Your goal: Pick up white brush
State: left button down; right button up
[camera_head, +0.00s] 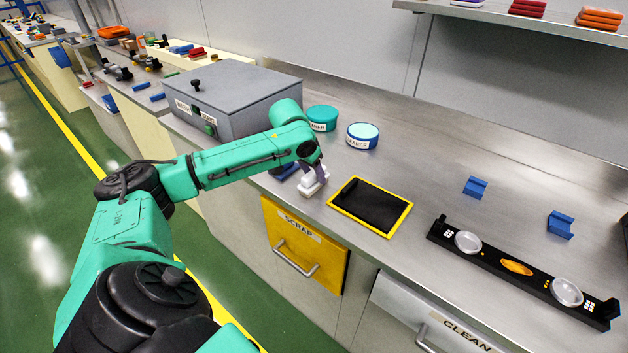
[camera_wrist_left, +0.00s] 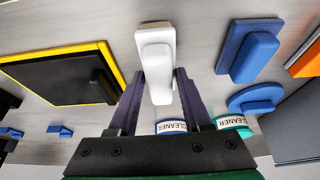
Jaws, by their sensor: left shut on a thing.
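The white brush (camera_head: 311,188) is at the front edge area of the steel counter, left of the yellow-framed black pad. It also shows in the left wrist view (camera_wrist_left: 156,48), a rounded white block with a narrower handle. My left gripper (camera_head: 320,173) is above the brush. In the left wrist view its two dark fingers (camera_wrist_left: 161,82) lie on either side of the handle and are shut on it. I cannot tell whether the brush touches the counter. My right gripper is not in view.
A blue brush (camera_wrist_left: 248,52) lies close beside the white one. The yellow-framed black pad (camera_head: 348,208) is to the right. Two cleaner tubs (camera_head: 362,138) (camera_head: 322,114) and a grey box (camera_head: 235,88) stand behind.

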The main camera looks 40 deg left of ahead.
pick_arm(q)
notch_tip(320, 180, up, 20)
jog(key=p, duration=0.2)
